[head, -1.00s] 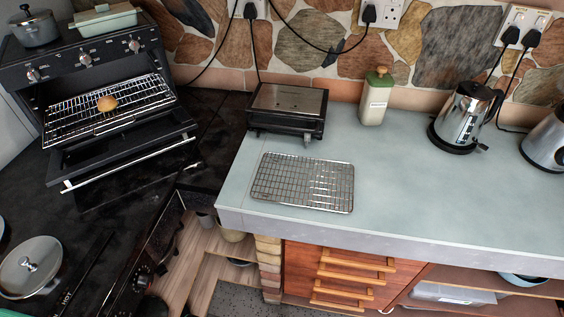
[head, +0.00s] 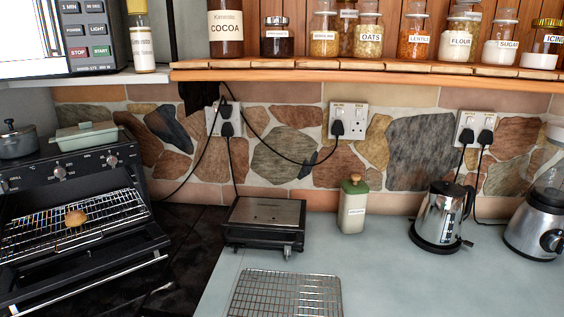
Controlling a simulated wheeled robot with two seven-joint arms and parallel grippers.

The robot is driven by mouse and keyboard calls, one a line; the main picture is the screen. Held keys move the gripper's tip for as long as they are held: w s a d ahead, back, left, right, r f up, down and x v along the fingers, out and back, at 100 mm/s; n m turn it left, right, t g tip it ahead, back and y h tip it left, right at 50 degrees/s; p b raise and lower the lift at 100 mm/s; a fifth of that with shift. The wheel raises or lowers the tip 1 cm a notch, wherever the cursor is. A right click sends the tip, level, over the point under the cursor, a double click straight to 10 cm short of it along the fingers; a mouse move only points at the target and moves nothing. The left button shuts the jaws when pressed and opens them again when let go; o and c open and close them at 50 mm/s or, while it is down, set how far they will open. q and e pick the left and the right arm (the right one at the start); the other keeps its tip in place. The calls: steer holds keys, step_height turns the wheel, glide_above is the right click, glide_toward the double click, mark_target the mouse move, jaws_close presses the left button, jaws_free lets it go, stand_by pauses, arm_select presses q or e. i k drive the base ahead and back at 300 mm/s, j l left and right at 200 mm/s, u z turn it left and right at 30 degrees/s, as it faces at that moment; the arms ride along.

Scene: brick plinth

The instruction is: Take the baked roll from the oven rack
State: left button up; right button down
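The baked roll (head: 75,218) is small, round and golden brown. It rests on the wire oven rack (head: 112,207), which is slid out of the small black oven (head: 62,180) at the left. The oven door (head: 90,279) is folded down below the rack, with a metal bar handle along its front edge. Neither of my grippers shows in the head view.
A wire cooling rack (head: 285,294) lies on the pale worktop (head: 390,270). A black and steel appliance (head: 264,224) stands behind it. A canister (head: 353,205), a kettle (head: 440,216) and a blender (head: 540,222) stand along the wall. A wooden shelf (head: 370,73) with jars overhangs the back.

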mark_target(76, 217)
steer(key=i+j+u, duration=0.1)
steer(key=u, duration=1.25)
steer(key=z, duration=0.1)
